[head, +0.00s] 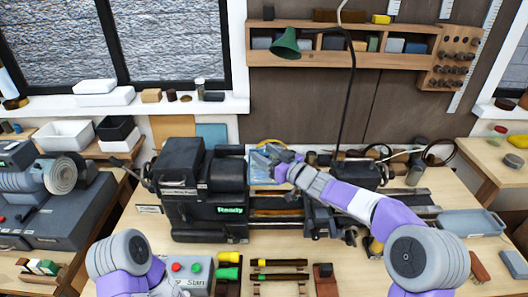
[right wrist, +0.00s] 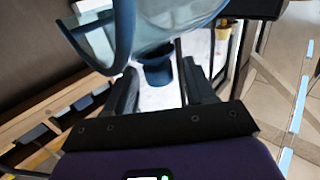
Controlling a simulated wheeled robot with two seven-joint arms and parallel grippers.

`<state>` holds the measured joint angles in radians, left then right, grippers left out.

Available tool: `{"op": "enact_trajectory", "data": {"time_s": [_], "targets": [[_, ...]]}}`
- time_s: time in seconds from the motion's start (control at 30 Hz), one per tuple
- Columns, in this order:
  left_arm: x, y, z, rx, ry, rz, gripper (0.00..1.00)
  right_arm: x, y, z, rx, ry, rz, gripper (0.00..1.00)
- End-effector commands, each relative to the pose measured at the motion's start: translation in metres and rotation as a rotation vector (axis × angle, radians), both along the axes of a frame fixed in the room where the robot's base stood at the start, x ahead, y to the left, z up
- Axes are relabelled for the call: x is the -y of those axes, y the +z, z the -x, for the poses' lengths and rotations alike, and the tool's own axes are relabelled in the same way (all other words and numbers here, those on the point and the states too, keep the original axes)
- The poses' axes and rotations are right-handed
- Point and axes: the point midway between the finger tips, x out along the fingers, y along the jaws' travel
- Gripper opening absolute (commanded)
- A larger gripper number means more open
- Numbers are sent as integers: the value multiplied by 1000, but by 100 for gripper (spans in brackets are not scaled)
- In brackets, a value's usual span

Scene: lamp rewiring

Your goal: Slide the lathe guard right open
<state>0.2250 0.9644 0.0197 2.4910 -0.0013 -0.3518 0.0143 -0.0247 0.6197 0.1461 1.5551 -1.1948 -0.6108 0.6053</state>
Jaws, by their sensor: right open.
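The lathe (head: 205,190) stands on the bench, with a dark headstock at left and a green "Ready" display. Its guard (head: 258,172) is a clear panel with a blue frame, just right of the headstock, partly hidden by my right gripper. My right gripper (head: 268,155) is at the guard's upper part. In the right wrist view, the blue-rimmed guard (right wrist: 122,40) fills the top. A blue knob (right wrist: 157,72) shows between the spread fingers of my right gripper (right wrist: 160,85). Contact with the knob cannot be told. My left gripper is out of view.
A green lamp (head: 285,45) hangs from a black stem behind the lathe. A grey-blue tray (head: 470,223) lies at right, and another machine (head: 50,205) stands at left.

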Motion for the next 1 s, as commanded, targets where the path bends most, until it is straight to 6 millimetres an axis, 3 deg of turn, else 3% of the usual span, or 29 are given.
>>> {"op": "enact_trajectory", "data": {"time_s": [0.4,0.77,1.0], "targets": [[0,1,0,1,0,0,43,-7,0,-7,0,-1,0,55],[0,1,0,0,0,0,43,-7,0,-7,0,-1,0,0],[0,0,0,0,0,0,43,-12,0,-7,-1,0,-1,0]]}}
